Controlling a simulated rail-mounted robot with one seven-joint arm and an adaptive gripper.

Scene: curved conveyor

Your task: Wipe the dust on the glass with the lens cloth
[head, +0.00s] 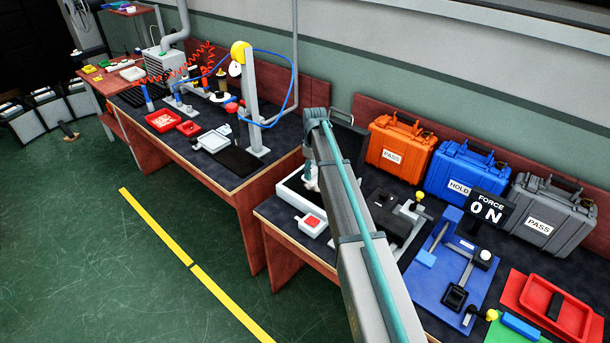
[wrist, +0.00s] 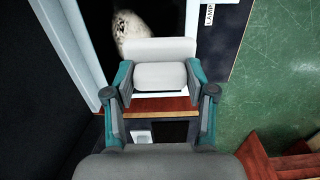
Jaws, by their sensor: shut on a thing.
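My gripper (wrist: 160,76) is shut on a pale, thick pad, the lens cloth (wrist: 160,48), with one finger at each side. In the wrist view the cloth lies at the near edge of a dark glass (wrist: 100,12) with a white frame (wrist: 192,45). A pale, speckled dust patch (wrist: 130,27) shows on the glass just beyond the cloth, and the cloth may hide part of it. I cannot tell if the cloth touches the glass. In the head view my gripper (head: 311,181) is over the white-framed tray (head: 287,193), partly hidden by my arm.
A small white box with a red top (head: 312,222) stands in front of the tray. A black device (head: 398,216) is to its right. Orange (head: 399,148), blue (head: 465,173) and grey cases (head: 540,215) line the back. A gap separates this bench from the left bench (head: 205,172).

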